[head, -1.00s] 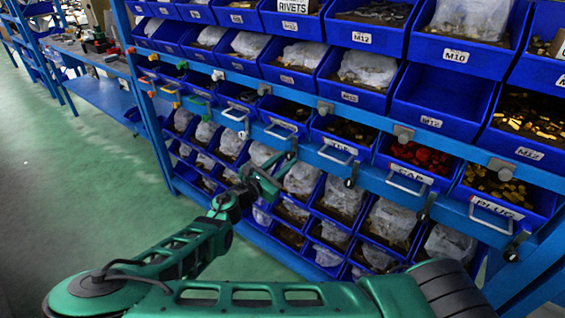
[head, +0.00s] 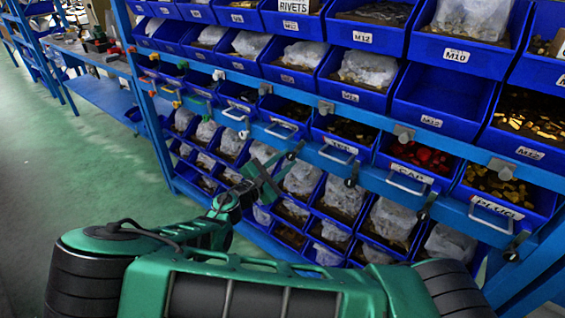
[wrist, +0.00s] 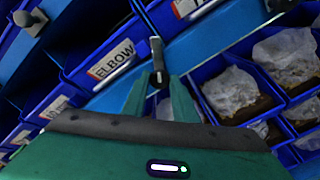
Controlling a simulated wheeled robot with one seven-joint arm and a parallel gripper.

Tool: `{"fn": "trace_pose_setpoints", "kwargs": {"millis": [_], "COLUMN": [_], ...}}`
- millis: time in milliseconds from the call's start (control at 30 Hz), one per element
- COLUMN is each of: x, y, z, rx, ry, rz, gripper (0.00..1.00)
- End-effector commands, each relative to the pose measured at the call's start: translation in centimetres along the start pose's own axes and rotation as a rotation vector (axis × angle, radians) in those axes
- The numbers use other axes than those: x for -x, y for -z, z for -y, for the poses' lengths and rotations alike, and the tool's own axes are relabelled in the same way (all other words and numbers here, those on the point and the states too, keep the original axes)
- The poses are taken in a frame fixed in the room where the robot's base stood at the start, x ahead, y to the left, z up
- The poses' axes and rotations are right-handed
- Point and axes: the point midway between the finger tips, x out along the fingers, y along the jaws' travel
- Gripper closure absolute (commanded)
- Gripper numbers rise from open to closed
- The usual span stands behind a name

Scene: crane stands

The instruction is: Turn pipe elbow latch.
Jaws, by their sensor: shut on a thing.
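The pipe elbow latch is a dark, thin lever beside the drawer labelled ELBOW (wrist: 113,60). In the wrist view the latch (wrist: 156,50) stands nearly upright, its round lower end between my green fingers. My gripper (wrist: 158,95) is shut on the latch. In the head view my gripper (head: 277,167) reaches the blue drawer rail, and the latch (head: 296,150) shows small and tilted at its tips. The fingers partly hide the contact there.
Similar latches (head: 352,172) hang along the blue rail to the right, below drawers with pale handles (head: 338,153). Bins with bagged parts (head: 303,180) fill the rack above and below. Green floor (head: 90,185) is open at left.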

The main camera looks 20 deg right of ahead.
Motion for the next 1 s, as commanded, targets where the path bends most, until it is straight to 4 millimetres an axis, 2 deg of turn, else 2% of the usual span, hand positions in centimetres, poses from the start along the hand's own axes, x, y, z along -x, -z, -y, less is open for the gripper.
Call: {"fn": "trace_pose_setpoints", "kwargs": {"millis": [700,1000], "x": [-0.29,-0.27], "y": [-0.07,-0.02], "z": [0.52,0.64], "rx": [-0.672,-0.904], "ry": [0.008,0.008], "rz": [0.007,0.009], "gripper": [0.97,0.97]}}
